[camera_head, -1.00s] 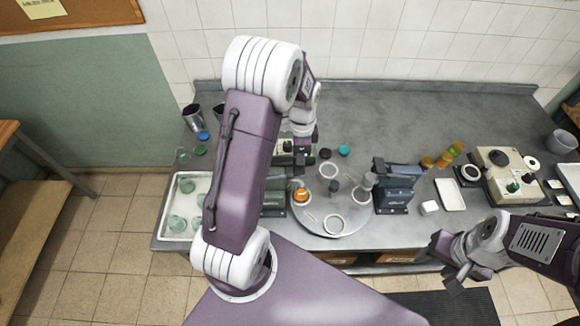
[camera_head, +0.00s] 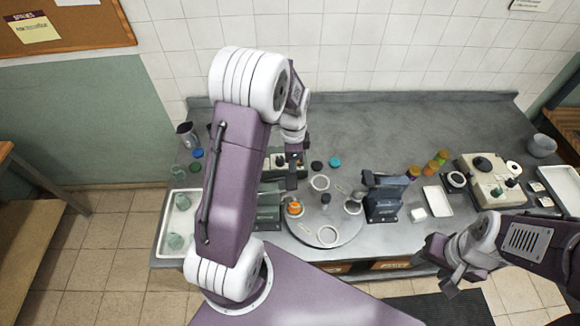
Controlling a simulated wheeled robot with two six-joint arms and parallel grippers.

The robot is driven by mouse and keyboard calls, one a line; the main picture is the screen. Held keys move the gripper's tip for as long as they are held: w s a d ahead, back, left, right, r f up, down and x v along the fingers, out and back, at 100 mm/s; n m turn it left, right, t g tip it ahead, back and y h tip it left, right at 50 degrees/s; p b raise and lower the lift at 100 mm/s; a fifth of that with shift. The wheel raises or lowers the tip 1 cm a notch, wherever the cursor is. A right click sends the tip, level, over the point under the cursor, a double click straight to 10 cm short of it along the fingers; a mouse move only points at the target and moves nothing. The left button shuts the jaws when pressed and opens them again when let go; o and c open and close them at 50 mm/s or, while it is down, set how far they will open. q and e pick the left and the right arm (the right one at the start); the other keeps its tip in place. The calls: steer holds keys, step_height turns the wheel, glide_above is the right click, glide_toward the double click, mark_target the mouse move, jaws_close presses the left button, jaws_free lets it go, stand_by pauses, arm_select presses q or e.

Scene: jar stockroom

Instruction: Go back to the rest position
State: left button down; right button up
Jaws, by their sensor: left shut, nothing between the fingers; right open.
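My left arm reaches up over the bench, and its gripper (camera_head: 292,180) hangs above the left part of the worktop, close to a dark device. Its fingers look shut and empty, though they are small in the picture. My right gripper (camera_head: 447,272) is at the lower right, in front of the bench's front edge. It is open and empty, held clear of the things on the worktop.
The grey bench (camera_head: 400,130) has free room at the back. A round plate (camera_head: 345,230) carries rings and an orange-topped jar (camera_head: 294,208). Dark stands flank it. A tray of glass jars (camera_head: 168,244) is at left, a white tray (camera_head: 438,201) and a beige machine (camera_head: 480,190) at right.

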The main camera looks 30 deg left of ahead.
arm_select(q)
steer(key=s+d+f+n+b, duration=0.3)
steer(key=s+f+n+b, duration=0.3)
steer(key=b, duration=0.3)
steer(key=s+d+f+n+t+b, duration=0.1)
steer(key=s+d+f+n+b, duration=0.3)
steer(key=s+f+b, duration=0.3)
step_height(320, 180, down, 2)
steer(key=shift+f+n+b, duration=0.1)
steer(key=shift+n+b, duration=0.8)
steer(key=shift+b, duration=0.35)
steer(key=shift+d, duration=0.1)
